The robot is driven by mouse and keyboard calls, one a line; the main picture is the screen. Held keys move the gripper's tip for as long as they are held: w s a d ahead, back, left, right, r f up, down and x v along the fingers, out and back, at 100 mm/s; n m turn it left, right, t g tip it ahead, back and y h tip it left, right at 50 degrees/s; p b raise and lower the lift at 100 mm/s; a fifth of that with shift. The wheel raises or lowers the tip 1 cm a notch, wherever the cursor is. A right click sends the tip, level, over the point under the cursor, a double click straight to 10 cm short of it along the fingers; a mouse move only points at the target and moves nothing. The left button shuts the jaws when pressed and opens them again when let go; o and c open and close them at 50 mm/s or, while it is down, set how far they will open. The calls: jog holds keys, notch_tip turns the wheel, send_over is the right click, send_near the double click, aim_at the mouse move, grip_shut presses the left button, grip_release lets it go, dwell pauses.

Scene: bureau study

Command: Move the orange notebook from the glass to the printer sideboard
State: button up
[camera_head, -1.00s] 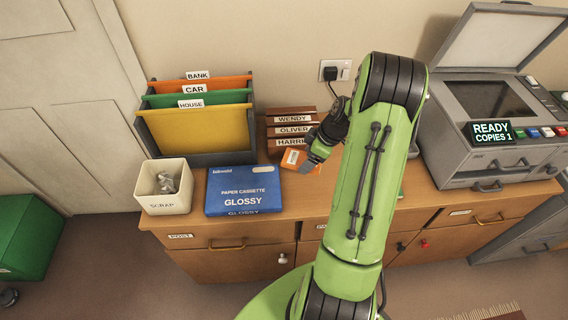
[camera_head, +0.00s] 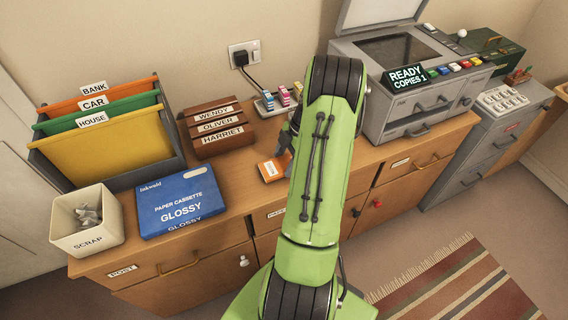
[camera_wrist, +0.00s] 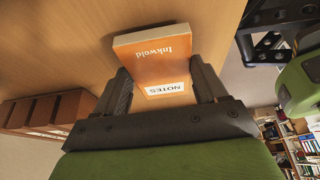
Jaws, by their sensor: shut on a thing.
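The orange notebook (camera_wrist: 158,62) shows in the wrist view with "Inkwold" and a "NOTES" label on its cover. My gripper (camera_wrist: 160,92) is shut on it, one finger at each side. In the head view the notebook (camera_head: 270,170) is at the wooden sideboard (camera_head: 235,202), right of the blue paper cassette and in front of the name-labelled rack. I cannot tell whether it touches the sideboard top. My arm hides most of my gripper (camera_head: 286,150) in the head view. The printer (camera_head: 405,95) stands on the sideboard's right part.
A blue paper cassette (camera_head: 180,205), a scrap bin (camera_head: 88,225), a folder sorter (camera_head: 105,145) and a brown name rack (camera_head: 218,130) fill the left. A strip with coloured pieces (camera_head: 278,98) lies at the back. Bare wood surrounds the notebook.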

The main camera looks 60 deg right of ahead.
jog(key=shift+f, duration=0.6)
jog(key=o, duration=1.1)
jog(key=shift+c, duration=0.2)
